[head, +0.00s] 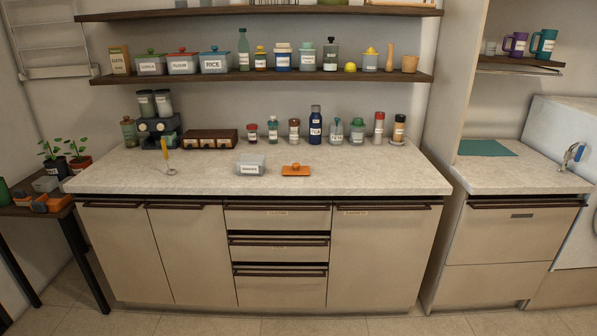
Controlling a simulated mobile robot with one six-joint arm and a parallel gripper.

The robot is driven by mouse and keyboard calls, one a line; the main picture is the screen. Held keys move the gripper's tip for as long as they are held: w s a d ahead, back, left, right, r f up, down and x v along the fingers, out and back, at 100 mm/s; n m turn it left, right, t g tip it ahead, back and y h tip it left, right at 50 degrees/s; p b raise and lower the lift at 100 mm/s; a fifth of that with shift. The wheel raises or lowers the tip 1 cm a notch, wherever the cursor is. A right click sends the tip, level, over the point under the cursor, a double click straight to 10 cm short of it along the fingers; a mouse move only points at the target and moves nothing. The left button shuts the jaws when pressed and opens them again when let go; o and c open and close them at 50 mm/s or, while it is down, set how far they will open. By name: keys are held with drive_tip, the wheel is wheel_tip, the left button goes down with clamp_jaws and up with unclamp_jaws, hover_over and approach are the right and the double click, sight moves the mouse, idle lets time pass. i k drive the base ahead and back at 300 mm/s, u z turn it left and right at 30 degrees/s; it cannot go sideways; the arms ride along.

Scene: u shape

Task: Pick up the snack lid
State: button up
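An orange lid with a small knob (295,170) lies flat on the light stone counter (350,177), right of centre and toward the front. It looks like the snack lid. Just left of it, apart from it, stands a small grey container with a white label (251,166); the label is too small to read surely. The container's top looks uncovered. My gripper is not in view.
A yellow-handled utensil (167,157) lies on the counter at left. Several jars and bottles, including a blue bottle (315,124), line the back. Shelves (270,77) hang above. The counter's front is clear right of the lid.

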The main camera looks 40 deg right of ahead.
sight(296, 170)
drive_tip(key=u, duration=0.05)
drive_tip(key=i, duration=0.95)
drive_tip(key=z, duration=0.05)
